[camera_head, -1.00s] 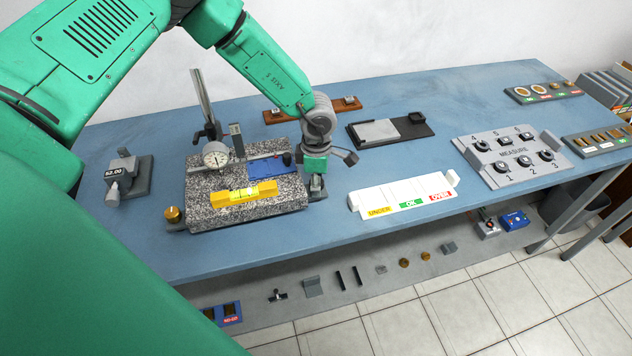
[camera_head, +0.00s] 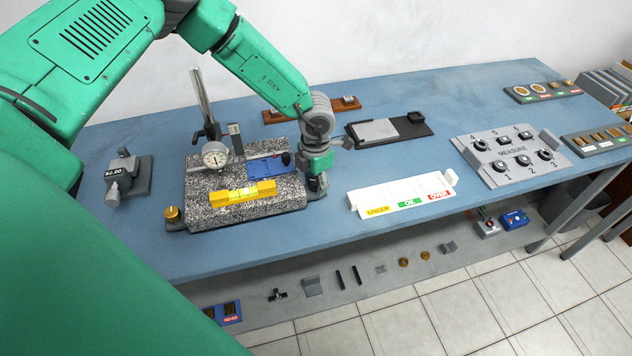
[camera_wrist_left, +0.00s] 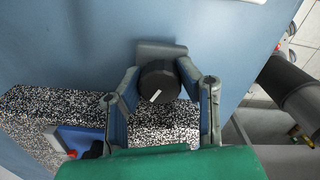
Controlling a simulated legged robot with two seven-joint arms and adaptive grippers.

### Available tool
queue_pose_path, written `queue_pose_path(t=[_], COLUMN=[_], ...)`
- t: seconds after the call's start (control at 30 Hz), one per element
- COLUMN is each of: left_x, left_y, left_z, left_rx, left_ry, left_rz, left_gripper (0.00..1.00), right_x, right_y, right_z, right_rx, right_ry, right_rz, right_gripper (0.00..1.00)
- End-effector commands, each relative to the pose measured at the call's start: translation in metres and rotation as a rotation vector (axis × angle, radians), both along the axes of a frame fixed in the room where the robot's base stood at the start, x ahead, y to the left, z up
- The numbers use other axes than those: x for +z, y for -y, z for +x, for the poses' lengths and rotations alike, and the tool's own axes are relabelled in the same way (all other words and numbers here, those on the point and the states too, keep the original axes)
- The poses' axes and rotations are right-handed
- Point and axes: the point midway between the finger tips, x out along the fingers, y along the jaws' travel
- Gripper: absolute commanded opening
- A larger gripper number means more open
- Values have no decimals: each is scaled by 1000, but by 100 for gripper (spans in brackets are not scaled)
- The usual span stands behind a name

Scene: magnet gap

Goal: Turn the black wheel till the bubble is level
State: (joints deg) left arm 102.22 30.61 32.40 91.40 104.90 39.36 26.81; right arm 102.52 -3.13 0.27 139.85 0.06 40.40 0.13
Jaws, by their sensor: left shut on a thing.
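The black wheel (camera_wrist_left: 152,76) has a white mark on its top and sits at the right end of the granite plate (camera_head: 208,218). My left gripper (camera_wrist_left: 160,72) is shut on the wheel, with one finger on each side of it. In the head view my left gripper (camera_head: 316,182) points down at the plate's right front corner and mostly hides the wheel. The yellow bubble level (camera_head: 228,199) lies on the front part of the plate. Its vial is bright yellow-green, and the bubble's place is too small to tell. My right gripper is out of view.
A dial gauge (camera_head: 215,156) on a post stands at the plate's back left. A brass knob (camera_head: 172,214) is at its front left corner. A blue block (camera_head: 264,168) lies on the plate. A white sorting tray (camera_head: 398,197) stands right of my gripper, with bare table between.

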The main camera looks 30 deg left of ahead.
Motion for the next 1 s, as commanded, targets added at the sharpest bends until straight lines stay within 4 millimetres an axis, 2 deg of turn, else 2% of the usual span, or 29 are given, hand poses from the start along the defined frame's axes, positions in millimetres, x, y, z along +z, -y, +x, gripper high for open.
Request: queue_pose_path(t=[0.03,0.5,1.0], left_x=[4,5,5], left_y=[-1,-2,-2], left_z=[6,6,7], left_rx=[40,333,391], left_ry=[13,14,14], left_rz=[-1,0,-1], left_gripper=[2,2,2], right_x=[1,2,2], right_y=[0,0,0], right_z=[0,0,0], right_rx=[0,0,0], right_ry=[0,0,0], right_rz=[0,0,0], right_gripper=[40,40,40])
